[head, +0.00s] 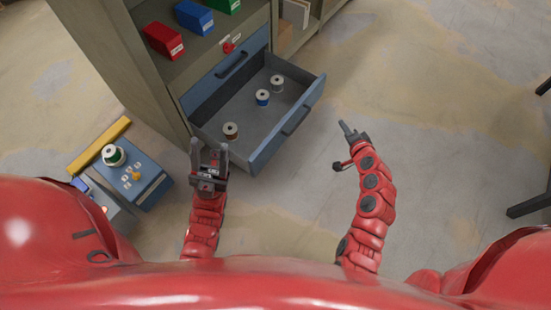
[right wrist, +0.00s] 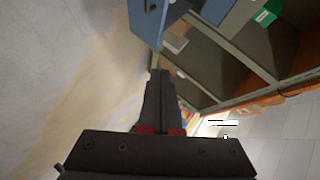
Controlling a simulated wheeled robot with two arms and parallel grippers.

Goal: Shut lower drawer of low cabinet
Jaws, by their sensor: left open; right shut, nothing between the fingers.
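The low cabinet (head: 151,97) stands at the upper left in the head view. Its lower drawer (head: 287,141) is pulled out, with a blue front and a dark handle. Three spools (head: 262,97) lie inside it. The closed upper drawer (head: 233,69) sits above it. My left gripper (head: 209,150) is open, close to the drawer's near left corner; I cannot tell if it touches. My right gripper (head: 345,128) is shut and empty, to the right of the drawer front and apart from it. In the right wrist view, the right gripper (right wrist: 160,75) is near a blue panel (right wrist: 148,18).
Red, blue and green boxes (head: 194,17) sit on the shelf above the drawers. A small blue cart (head: 142,180) with a green spool (head: 113,155) and a yellow bar stands at the left. The floor (head: 430,130) right of the drawer is clear. Dark legs (head: 530,205) show at the right edge.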

